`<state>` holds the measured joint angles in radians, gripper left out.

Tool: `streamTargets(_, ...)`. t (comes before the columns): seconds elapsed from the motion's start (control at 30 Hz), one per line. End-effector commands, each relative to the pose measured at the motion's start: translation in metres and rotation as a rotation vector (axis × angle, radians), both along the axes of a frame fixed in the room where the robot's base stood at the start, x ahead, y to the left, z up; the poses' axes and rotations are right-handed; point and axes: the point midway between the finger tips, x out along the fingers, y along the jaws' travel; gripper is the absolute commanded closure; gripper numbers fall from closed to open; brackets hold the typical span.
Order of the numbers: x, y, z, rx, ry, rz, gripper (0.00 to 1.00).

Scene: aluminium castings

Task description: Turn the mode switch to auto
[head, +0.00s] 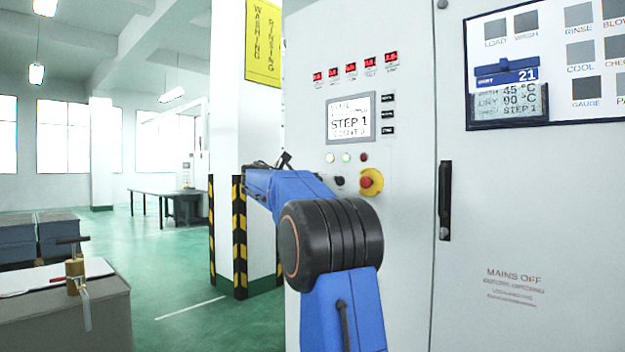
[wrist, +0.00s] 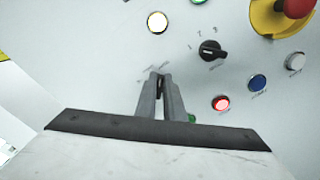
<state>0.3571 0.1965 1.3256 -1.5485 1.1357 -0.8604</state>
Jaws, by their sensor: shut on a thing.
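My gripper (wrist: 160,82) has its two grey fingers close together at the panel in the wrist view. They are shut on a small dark knob, which I take for the mode switch (wrist: 158,86). The fingers hide most of it, so I cannot tell which mark it points at. Small printed marks around it are too blurred to read. In the head view my arm reaches to the cabinet below the screen, and the gripper is a small dark shape there, partly hidden.
A second black rotary switch (wrist: 212,50) is right of my fingers. Beyond it is the red emergency stop (head: 366,182) on yellow. The cabinet (head: 405,260) has a black door handle (head: 445,200).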

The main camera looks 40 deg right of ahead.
Motion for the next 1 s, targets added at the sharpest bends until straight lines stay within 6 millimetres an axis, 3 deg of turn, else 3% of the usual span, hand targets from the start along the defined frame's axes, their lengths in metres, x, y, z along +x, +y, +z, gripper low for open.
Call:
streamTargets(0.57, -0.0005, 0.0002, -0.0017, 0.005, -0.036, -0.001, 1.00)
streamTargets(0.6, -0.0005, 0.0002, -0.0017, 0.005, -0.036, -0.001, 0.87)
streamTargets(0.67, -0.0005, 0.0002, -0.0016, 0.005, -0.036, -0.001, 0.73)
streamTargets(1.0, -0.0005, 0.0018, -0.0009, 0.004, -0.036, -0.001, 0.73)
